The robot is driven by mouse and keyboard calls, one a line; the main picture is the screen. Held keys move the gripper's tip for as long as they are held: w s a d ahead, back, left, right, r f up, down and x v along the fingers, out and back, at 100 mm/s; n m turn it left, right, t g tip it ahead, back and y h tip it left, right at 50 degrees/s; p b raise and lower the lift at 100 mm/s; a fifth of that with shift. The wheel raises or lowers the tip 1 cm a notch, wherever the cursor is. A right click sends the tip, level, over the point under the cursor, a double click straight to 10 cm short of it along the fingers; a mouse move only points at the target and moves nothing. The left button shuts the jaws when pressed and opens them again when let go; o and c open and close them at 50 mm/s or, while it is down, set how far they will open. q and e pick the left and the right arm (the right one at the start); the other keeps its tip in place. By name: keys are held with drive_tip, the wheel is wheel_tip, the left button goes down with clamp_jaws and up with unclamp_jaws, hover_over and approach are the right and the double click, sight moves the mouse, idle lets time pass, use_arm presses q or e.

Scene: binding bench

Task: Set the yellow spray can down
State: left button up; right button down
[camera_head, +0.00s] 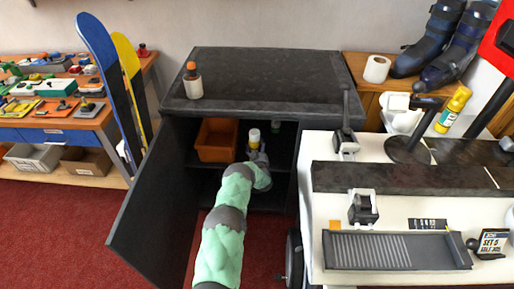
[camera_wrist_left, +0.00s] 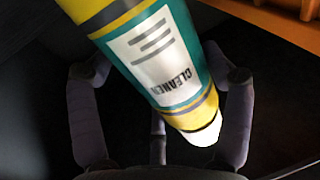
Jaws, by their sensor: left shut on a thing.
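The yellow spray can (camera_head: 254,138) has a white cap and is inside the open dark cabinet, where my left gripper (camera_head: 255,151) is shut on it. The gripper hides its lower part in the head view. In the left wrist view the can (camera_wrist_left: 165,55) lies between the two fingers, with a teal band, a white label reading CLEANER and its white cap at the lower right. I cannot tell whether its base touches the shelf. My right gripper is not in view.
An orange bin (camera_head: 216,141) stands left of the can on the cabinet shelf. The cabinet door (camera_head: 150,205) hangs open at left. A bottle with an orange cap (camera_head: 193,85) stands on the cabinet top. Another yellow can (camera_head: 453,110) is on the bench at right.

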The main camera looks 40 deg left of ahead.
use_arm(q)
drive_tip(key=o, duration=1.4)
drive_tip(key=shift+f, duration=0.1)
drive_tip(key=shift+p+v, duration=2.5)
drive_tip(key=shift+v, duration=3.5)
